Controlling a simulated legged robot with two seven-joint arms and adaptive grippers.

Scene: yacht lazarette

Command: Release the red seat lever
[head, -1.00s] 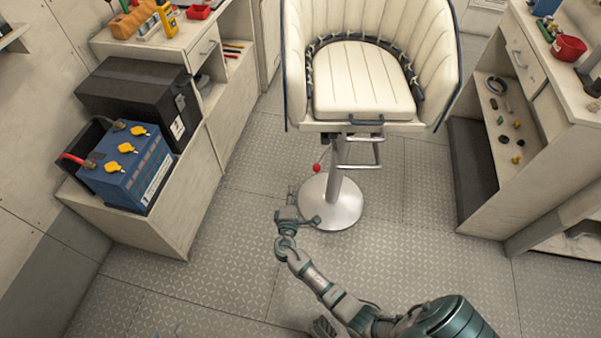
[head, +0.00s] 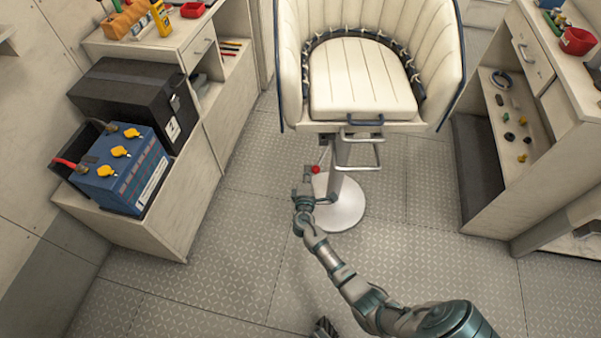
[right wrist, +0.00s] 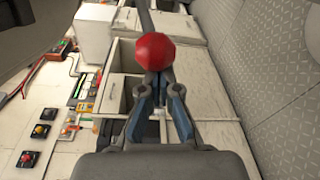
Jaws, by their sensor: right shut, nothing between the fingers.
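The red seat lever ends in a round red knob (head: 315,169), on a thin rod below the front left of the cream helm seat (head: 362,80). The knob also shows large in the right wrist view (right wrist: 155,52), just past the fingertips. My right gripper (head: 307,174) is low beside the seat's metal pedestal (head: 345,205), close to the left of the knob. In the right wrist view its blue-grey fingers (right wrist: 158,82) are shut and empty. I cannot tell whether they touch the knob. My left gripper is not in view.
A cabinet with a blue battery (head: 120,170) and a black box (head: 135,100) stands at the left. Shelves (head: 520,130) with small parts stand at the right. A metal footrest (head: 362,150) hangs under the seat front.

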